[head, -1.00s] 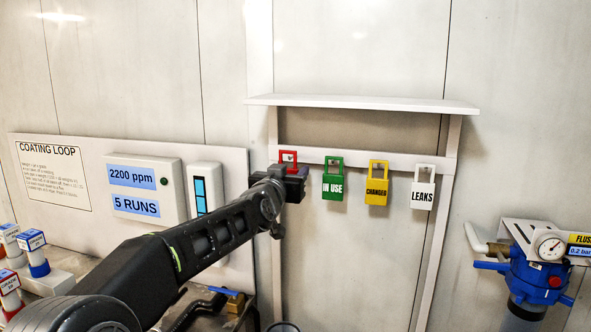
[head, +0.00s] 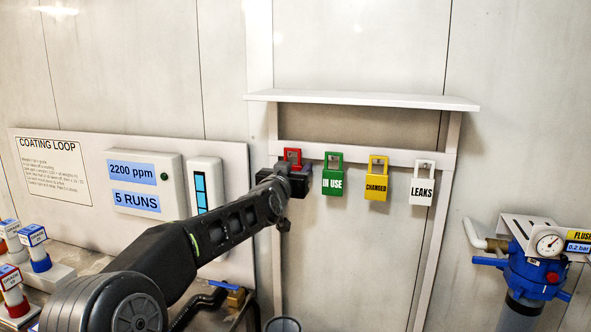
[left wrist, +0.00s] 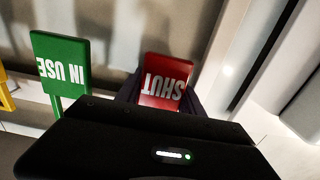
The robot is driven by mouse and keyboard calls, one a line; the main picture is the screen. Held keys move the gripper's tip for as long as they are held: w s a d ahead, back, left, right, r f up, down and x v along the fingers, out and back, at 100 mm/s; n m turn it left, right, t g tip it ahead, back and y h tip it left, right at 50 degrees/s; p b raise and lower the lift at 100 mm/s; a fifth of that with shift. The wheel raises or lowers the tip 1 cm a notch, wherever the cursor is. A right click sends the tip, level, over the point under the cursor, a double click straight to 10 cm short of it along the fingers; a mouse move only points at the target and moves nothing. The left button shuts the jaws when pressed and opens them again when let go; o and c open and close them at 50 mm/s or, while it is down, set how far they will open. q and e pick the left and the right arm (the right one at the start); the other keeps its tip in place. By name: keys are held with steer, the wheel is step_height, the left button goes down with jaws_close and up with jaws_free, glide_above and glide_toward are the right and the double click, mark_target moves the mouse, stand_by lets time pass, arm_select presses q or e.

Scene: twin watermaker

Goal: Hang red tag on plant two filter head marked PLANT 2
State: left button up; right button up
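The red tag (head: 292,157) is at the left end of the row of tags on the white rail. The left wrist view shows its word SHUT upside down on the red tag (left wrist: 166,82). My left gripper (head: 290,178) reaches it from the front, with a dark finger on each side of the tag, and appears shut on it. The gripper hides the tag's lower part in the head view, and I cannot tell whether it is still on its peg. No filter head marked PLANT 2 can be read in view. My right gripper is out of view.
Green (head: 332,174), yellow (head: 376,180) and white (head: 422,184) tags hang close to the right. A shelf (head: 360,100) juts out above. A blue filter housing (head: 535,272) with a gauge stands at lower right. A coating-loop panel (head: 100,145) is on the left.

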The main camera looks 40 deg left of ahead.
arm_select(q)
steer(key=o, duration=0.4)
steer(key=shift+r, duration=0.1)
steer(key=b+v, duration=0.2)
steer(key=v, duration=0.6)
steer(key=shift+w+r+b, duration=0.1)
steer(key=shift+r+b, duration=0.05)
steer(key=shift+b, duration=0.2)
stand_by(0.6)
